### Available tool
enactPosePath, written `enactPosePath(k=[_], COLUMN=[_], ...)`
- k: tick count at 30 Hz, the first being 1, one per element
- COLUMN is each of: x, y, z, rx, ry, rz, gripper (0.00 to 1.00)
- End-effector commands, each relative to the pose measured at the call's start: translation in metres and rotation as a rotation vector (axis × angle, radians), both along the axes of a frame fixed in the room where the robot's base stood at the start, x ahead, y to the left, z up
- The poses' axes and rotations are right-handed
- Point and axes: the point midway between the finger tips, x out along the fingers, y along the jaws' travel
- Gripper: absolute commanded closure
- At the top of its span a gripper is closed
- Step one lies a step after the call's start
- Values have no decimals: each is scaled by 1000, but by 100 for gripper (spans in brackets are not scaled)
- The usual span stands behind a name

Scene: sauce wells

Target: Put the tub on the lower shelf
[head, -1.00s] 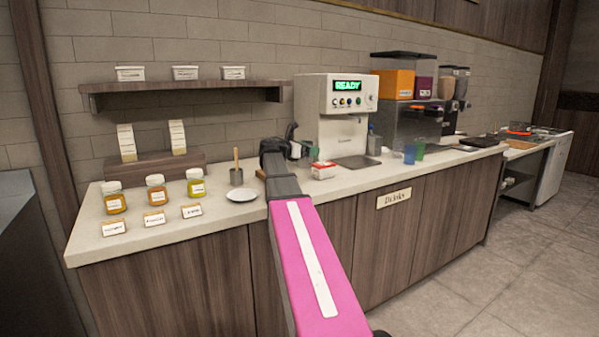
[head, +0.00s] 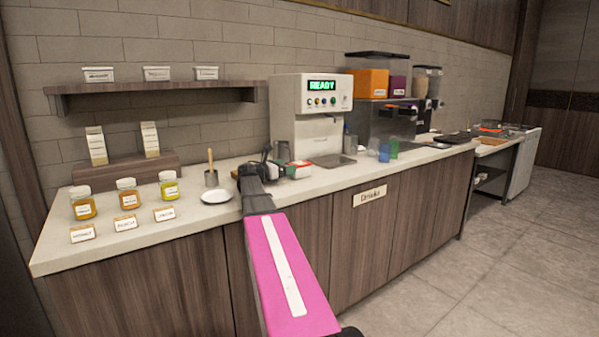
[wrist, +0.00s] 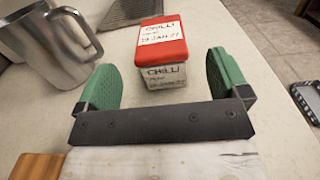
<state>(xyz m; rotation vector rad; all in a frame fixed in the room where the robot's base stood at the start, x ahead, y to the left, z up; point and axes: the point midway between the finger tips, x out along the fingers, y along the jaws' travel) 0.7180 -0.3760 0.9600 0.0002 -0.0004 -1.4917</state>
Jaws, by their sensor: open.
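The tub (wrist: 162,42) is small and white with a red lid and a handwritten chilli label. It stands upright on the counter and also shows in the head view (head: 300,171). My gripper (wrist: 160,62) is open, with green fingers on either side of the tub's near part. Gaps show on both sides, and I see no contact. In the head view my gripper (head: 274,168) is low over the counter just left of the tub. A wooden wall shelf (head: 150,88) holds three white tubs. Below it, a wooden riser (head: 125,175) holds two cartons.
A metal jug (wrist: 48,42) stands close to my left finger in the wrist view. A drinks machine (head: 300,125) stands behind the tub. Labelled jars (head: 128,197), a white dish (head: 216,196) and a grey cup (head: 211,178) are to the left on the counter (head: 185,233).

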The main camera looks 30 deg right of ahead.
Motion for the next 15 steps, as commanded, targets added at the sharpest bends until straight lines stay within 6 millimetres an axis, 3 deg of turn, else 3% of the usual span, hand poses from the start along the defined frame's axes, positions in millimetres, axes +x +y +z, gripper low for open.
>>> enactPosePath(k=[12, 15], x=[5, 5], y=[-54, -60], z=[0, 0], rx=[0, 0], ry=[0, 0], rz=[-1, 0], gripper=[6, 6])
